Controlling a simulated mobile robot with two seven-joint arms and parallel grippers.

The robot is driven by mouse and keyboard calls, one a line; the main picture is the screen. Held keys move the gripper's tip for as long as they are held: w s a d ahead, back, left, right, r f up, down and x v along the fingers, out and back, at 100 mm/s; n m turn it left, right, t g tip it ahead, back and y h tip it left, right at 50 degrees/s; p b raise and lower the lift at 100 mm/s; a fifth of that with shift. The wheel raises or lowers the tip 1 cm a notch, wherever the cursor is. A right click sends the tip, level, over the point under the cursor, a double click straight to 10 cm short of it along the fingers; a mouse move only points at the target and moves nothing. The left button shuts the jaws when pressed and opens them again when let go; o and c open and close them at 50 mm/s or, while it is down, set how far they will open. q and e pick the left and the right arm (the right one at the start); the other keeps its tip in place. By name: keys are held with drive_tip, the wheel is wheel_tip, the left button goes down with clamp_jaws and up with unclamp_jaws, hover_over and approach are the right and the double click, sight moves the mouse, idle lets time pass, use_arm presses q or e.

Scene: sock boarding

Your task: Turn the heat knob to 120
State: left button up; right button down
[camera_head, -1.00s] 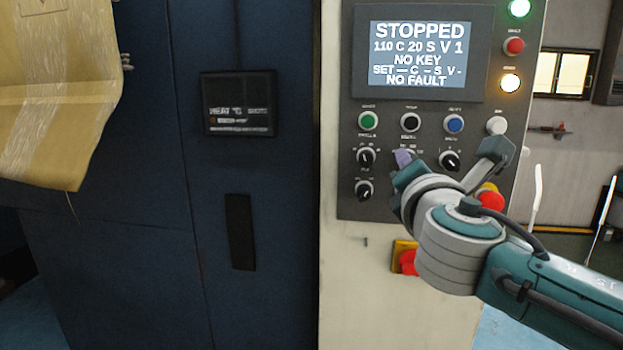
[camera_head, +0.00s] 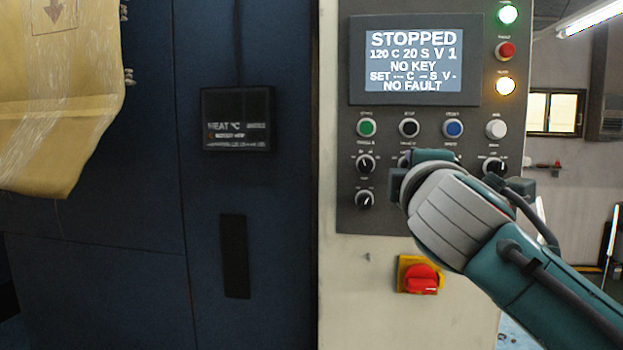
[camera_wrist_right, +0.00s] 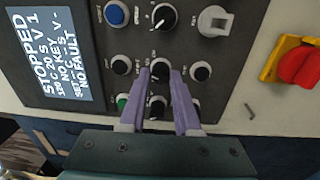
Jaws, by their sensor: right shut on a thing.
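The heat knob (camera_wrist_right: 160,69) is the middle black knob in the upper knob row of the control panel (camera_head: 346,213). In the right wrist view, my right gripper (camera_wrist_right: 160,74) has its two purple fingers closed on either side of this knob. My right gripper hides the knob in the head view. The screen (camera_head: 415,60) reads STOPPED, 120 C 20 S V 1, NO KEY, NO FAULT. My left gripper is not in view.
Other knobs sit close by: one to the left (camera_head: 365,163), one below it (camera_head: 365,199), and one to the right (camera_head: 494,166). Several buttons run above them. A red switch on a yellow plate (camera_head: 420,279) is below the panel. A dark cabinet (camera_head: 150,270) stands left.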

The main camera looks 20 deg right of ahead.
drive_tip(key=shift+f+m, duration=0.1)
drive_tip(key=shift+m, duration=0.3)
drive_tip(key=c, duration=0.7)
unclamp_jaws()
drive_tip(key=shift+o, duration=0.2)
drive_tip(key=b+v, duration=0.3)
drive_tip(key=v, duration=0.7)
